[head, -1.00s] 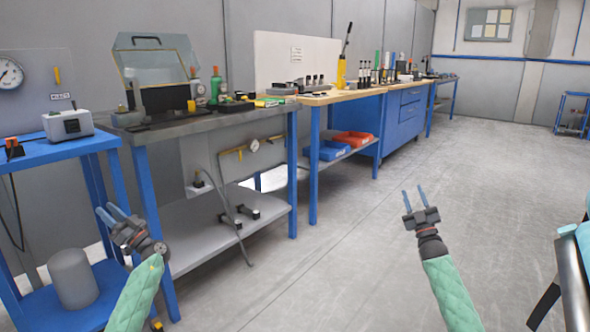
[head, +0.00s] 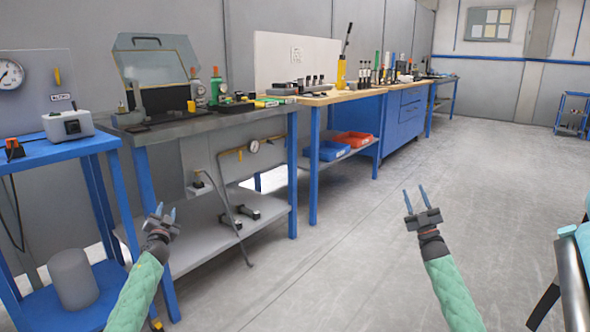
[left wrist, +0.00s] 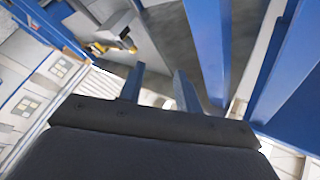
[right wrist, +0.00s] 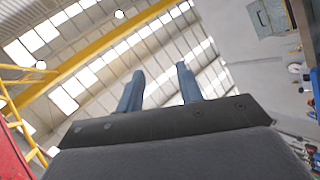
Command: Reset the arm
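My left gripper (head: 165,213) is in the lower left of the head view, in front of the grey workbench's lower shelf. Its two blue fingers stand apart with nothing between them; they also show apart in the left wrist view (left wrist: 158,92). My right gripper (head: 415,200) is over bare floor at the right of the head view, fingers pointing up and apart. In the right wrist view the fingers (right wrist: 160,90) are spread and empty, with the ceiling behind them.
The grey workbench (head: 200,122) with its lower shelf (head: 195,240) is close to my left arm. A blue table (head: 60,152) stands at the left, with a grey cylinder (head: 73,278) on its lower shelf. A wooden-topped bench (head: 330,98) is farther back. Open floor (head: 350,250) lies between my arms.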

